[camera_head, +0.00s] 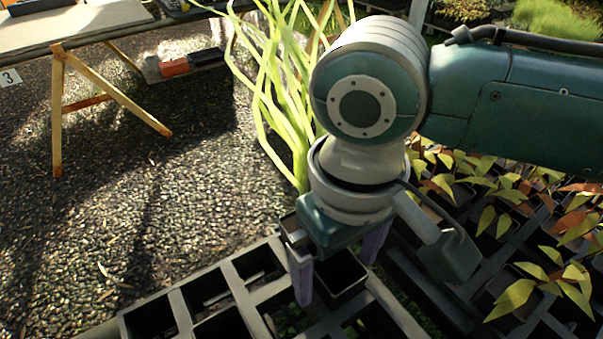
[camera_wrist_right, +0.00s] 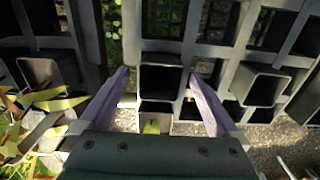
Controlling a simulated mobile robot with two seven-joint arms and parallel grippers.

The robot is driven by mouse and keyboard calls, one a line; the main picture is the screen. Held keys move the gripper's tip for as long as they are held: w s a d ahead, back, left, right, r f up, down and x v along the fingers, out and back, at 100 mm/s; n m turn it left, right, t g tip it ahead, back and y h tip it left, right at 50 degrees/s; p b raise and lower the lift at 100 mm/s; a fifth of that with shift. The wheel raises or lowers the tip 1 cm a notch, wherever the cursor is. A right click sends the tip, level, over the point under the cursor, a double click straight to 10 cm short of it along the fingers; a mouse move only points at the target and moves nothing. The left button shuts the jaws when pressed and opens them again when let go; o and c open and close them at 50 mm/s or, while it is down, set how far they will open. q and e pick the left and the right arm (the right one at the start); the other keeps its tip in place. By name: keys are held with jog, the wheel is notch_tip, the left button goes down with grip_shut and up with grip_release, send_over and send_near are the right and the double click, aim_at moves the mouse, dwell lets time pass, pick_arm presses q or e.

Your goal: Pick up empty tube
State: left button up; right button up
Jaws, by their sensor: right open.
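An empty square black tube (camera_head: 342,276) stands in the rack (camera_head: 235,283), below my right gripper (camera_head: 336,266) in the head view. The purple fingers are open, one on each side of the tube. In the right wrist view the tube's dark opening (camera_wrist_right: 161,80) lies between the tips of the open right gripper (camera_wrist_right: 159,75). I cannot tell whether the fingers touch its walls. The wrist hides part of the tube's far side in the head view. My left gripper is not in view.
A tube with a tall light-green plant (camera_head: 291,110) stands close behind the right gripper. Leafy seedlings (camera_head: 545,265) fill the rack on the right. Several rack cells (camera_head: 152,318) at front left look empty. Gravel ground (camera_head: 130,215) and a wooden trestle table (camera_head: 57,110) lie to the left.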

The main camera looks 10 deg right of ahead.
jog(key=shift+f, duration=0.25)
grip_shut()
dwell(0.7)
